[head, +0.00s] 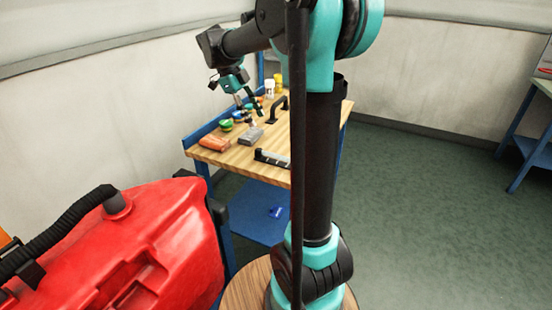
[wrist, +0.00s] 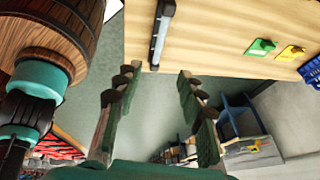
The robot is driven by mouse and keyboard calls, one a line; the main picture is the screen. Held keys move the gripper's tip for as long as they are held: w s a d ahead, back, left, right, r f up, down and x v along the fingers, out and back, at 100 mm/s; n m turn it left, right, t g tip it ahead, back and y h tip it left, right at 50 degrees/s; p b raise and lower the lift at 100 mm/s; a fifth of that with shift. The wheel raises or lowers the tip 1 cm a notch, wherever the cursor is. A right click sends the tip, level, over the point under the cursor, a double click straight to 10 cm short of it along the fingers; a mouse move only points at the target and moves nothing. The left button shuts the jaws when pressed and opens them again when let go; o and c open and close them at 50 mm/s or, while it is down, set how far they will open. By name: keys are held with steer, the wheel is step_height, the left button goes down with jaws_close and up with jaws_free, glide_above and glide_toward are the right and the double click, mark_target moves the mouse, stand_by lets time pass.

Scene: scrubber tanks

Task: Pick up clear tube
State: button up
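A long slim piece with a pale, glassy-looking length and dark ends (head: 272,158) lies near the front edge of the wooden bench top. It also shows in the wrist view, at the bench edge (wrist: 161,36). I cannot tell for sure that it is the clear tube; no other clear tube stands out. My gripper (head: 247,101) is above the back part of the bench in the head view, apart from this piece. In the wrist view its two fingers are spread wide with nothing between them (wrist: 153,84).
The bench (head: 215,155) also holds an orange item (head: 214,143), a grey block (head: 251,136), a black handle-shaped part (head: 279,108) and a white pot (head: 269,87). A red tank (head: 165,245) stands at front left. The floor on the right (head: 420,190) is clear.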

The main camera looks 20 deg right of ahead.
mark_target(276, 155)
steer(key=x, duration=1.7)
steer(key=shift+c, duration=0.2)
jaws_close()
